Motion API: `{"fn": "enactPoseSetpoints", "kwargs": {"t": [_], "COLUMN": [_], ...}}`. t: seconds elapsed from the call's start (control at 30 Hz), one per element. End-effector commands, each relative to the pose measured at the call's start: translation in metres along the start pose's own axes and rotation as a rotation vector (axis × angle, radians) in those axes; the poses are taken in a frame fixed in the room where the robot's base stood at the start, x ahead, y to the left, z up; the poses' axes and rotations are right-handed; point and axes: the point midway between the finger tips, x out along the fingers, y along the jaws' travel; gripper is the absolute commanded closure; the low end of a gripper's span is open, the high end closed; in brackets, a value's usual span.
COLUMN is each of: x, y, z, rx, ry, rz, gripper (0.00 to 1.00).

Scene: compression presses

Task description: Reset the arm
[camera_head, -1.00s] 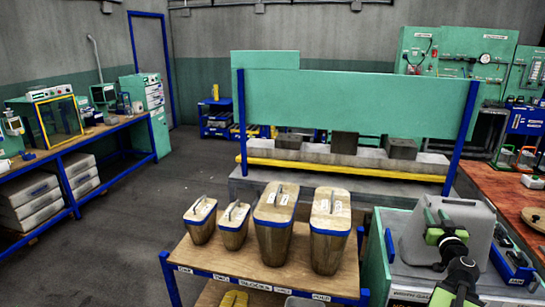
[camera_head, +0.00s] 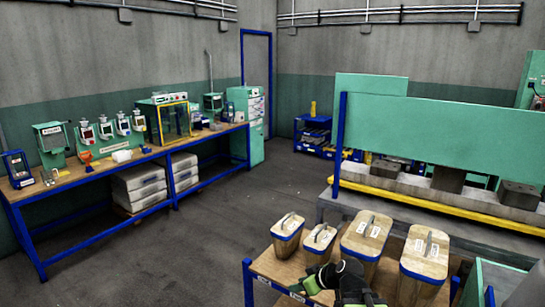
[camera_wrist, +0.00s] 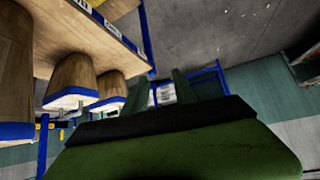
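My gripper (camera_head: 308,284) is low in the head view, in front of the front edge of a wooden-topped table. It is partly covered by my own black and green arm links. In the wrist view my gripper (camera_wrist: 160,92) shows two dark green fingers spread apart with nothing between them. Its fingers overlap the view of the blue-framed shelving behind, and touch nothing that I can see.
Several wooden lidded containers (camera_head: 367,236) stand on the wood-topped table (camera_head: 268,266). A large green press (camera_head: 450,128) stands behind at right. A long workbench (camera_head: 100,172) with small machines runs along the left wall. Open grey floor (camera_head: 215,230) lies between.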

Motion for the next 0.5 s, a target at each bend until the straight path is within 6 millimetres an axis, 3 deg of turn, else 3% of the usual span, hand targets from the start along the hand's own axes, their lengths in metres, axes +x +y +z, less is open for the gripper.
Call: {"fn": "enactPoseSetpoints", "kwargs": {"t": [0.03, 0.07, 0.2, 0.23, 0.33, 0.5], "x": [0.008, 0.009, -0.02, -0.028, -0.047, -0.052], "y": [-0.025, -0.032, -0.025, -0.022, -0.021, -0.025], "z": [0.018, 0.034, 0.108, 0.12, 0.143, 0.149], "rx": [0.029, 0.066, 0.321, 0.377, 0.539, 0.671], "ry": [-0.132, -0.218, -0.557, -0.608, -0.72, -0.744], "rz": [-0.027, -0.025, 0.107, 0.143, 0.242, 0.286], "gripper": [0.67, 0.67, 0.67, 0.67, 0.67, 0.67]}}
